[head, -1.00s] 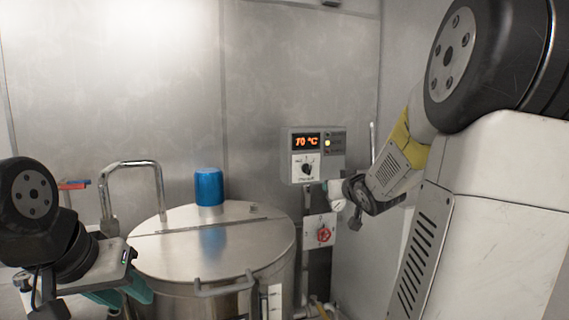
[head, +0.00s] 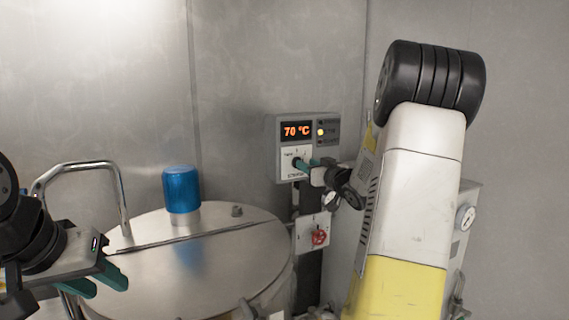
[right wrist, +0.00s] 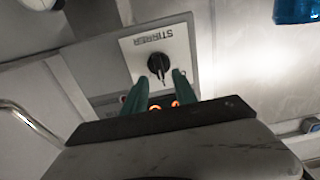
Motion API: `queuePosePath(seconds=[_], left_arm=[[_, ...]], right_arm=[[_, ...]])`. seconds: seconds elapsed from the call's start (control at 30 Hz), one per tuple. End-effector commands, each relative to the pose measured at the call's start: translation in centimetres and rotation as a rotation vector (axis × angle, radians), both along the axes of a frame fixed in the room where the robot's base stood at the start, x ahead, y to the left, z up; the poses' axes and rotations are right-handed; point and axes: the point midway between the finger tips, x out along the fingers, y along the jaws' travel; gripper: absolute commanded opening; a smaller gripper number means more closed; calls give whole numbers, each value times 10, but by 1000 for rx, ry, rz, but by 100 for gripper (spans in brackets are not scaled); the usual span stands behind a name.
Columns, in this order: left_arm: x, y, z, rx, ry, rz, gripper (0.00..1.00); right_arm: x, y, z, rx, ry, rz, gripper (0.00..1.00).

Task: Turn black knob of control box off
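The grey control box (head: 303,147) is on the back wall, its display lit orange at 70 °C with a yellow lamp lit beside it. Its black knob (head: 296,163) sits on a white plate below the display, partly hidden by my right gripper (head: 306,163). In the right wrist view the black knob (right wrist: 157,64) shows on the plate marked STIRRER, upside down. My right gripper (right wrist: 158,77) is open there, its teal fingertips either side of the line to the knob; contact cannot be told. My left gripper (head: 100,285) is open and empty at the lower left.
A steel vessel (head: 215,265) with a blue cap (head: 181,189) on its lid stands below and left of the box. A bent metal pipe (head: 75,167) rises behind my left gripper. A red knob (head: 319,237) on a small panel is below the control box.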

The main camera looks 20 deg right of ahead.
Motion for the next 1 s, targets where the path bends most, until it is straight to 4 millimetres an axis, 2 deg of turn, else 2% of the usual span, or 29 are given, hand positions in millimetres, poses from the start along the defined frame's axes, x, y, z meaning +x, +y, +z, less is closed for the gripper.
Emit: queuePosePath(seconds=[0.1,0.2,0.53,0.57,0.7,0.73,1.0], left_arm=[[0,0,0,0,0,0,36],[0,0,0,0,0,0,36],[0,0,0,0,0,0,36],[0,0,0,0,0,0,36],[0,0,0,0,0,0,36],[0,0,0,0,0,0,36],[0,0,0,0,0,0,36]], right_arm=[[17,3,0,1,0,2,34],[26,4,0,1,1,1,34],[32,5,0,1,0,-1,34],[32,5,0,1,0,-1,32],[31,5,0,0,0,-1,4],[31,5,0,0,0,-1,0],[31,5,0,-4,0,-1,0]])
